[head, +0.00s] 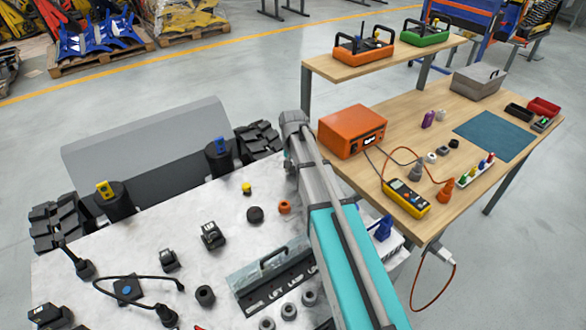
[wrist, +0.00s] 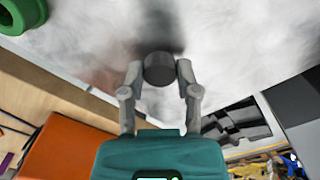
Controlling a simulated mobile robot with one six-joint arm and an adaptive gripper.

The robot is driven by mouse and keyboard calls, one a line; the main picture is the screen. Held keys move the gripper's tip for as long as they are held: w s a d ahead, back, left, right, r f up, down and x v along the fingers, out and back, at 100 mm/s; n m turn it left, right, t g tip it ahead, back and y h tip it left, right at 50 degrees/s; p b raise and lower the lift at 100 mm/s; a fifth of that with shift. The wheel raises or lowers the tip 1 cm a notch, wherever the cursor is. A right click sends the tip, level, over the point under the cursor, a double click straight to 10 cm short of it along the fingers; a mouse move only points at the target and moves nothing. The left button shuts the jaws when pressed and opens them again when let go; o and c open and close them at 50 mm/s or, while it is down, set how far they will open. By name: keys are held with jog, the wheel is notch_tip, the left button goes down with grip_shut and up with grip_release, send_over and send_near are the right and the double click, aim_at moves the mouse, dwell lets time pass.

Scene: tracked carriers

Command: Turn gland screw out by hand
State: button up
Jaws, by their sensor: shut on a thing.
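In the wrist view my gripper (wrist: 159,74) is shut on a dark grey round piece, which looks like the gland screw (wrist: 159,68). One finger touches it on each side. The piece is over the mottled white deck (wrist: 235,45), with a dark patch beside it. I cannot tell whether it is still seated in its thread. In the head view the same deck (head: 150,235) shows, but my arm hides the gripper and the gland screw.
A green ring (wrist: 22,14) sits on the deck in the wrist view. The head view shows a black knob (head: 255,215), an orange cap (head: 285,207) and a handled plate (head: 262,268) left of my arm. A workbench with an orange box (head: 352,131) stands to the right.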

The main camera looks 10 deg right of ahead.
jog(key=n, duration=0.4)
jog(key=shift+n, duration=0.3)
jog(key=n, duration=0.5)
dwell(0.4)
jog(key=n, duration=0.5)
jog(key=shift+s, duration=0.1)
jog(key=shift+n, duration=2.4)
